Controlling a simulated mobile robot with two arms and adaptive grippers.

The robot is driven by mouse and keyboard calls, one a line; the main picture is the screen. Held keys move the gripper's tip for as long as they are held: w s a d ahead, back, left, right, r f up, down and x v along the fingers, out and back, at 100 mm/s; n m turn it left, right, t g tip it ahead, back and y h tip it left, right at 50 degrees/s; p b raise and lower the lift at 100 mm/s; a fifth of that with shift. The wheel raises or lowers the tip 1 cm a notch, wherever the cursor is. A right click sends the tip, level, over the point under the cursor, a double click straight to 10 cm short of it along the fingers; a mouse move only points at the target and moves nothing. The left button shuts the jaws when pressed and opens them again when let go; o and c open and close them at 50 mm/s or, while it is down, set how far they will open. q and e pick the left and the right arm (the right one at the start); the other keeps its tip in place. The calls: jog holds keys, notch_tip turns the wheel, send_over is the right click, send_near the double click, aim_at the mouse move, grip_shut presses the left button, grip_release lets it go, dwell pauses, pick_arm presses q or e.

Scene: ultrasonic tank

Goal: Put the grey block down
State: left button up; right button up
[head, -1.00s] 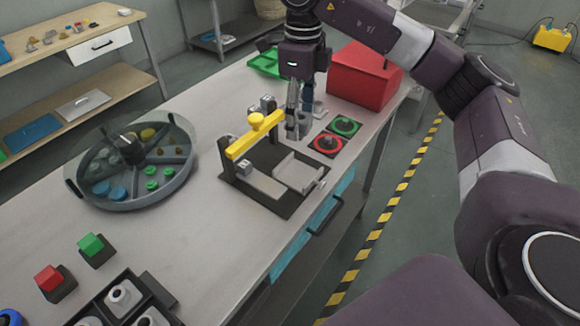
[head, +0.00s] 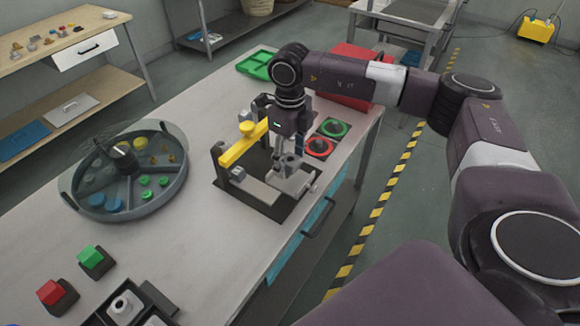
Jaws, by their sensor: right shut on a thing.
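My right gripper (head: 286,166) points down over the grey angled plate (head: 299,184) on the right part of a black-based fixture (head: 258,204). It is shut on the grey block, which is mostly hidden by the fingers and blends with the grey plate behind it. I cannot tell whether the block touches the plate. The fixture has a yellow bar (head: 236,152) with a round yellow knob (head: 247,128) on top, just left of the gripper. A small grey piece (head: 238,173) sits under the bar's near end. My left gripper is not in view.
A round divided tray (head: 135,205) with coloured pieces and a clear cover stands left. A green tray (head: 256,64) lies behind.

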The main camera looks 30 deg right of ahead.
aim_at(290, 179)
notch_tip(290, 179, down, 4)
jog(key=shift+f+p, duration=0.1)
jog(key=shift+p, duration=0.45)
jog(key=shift+f, duration=0.15)
jog(key=o, duration=0.8)
jog(key=shift+f, duration=0.2)
jog(key=o, duration=0.4)
jog(key=shift+o, duration=0.2)
jog(key=shift+r, duration=0.1)
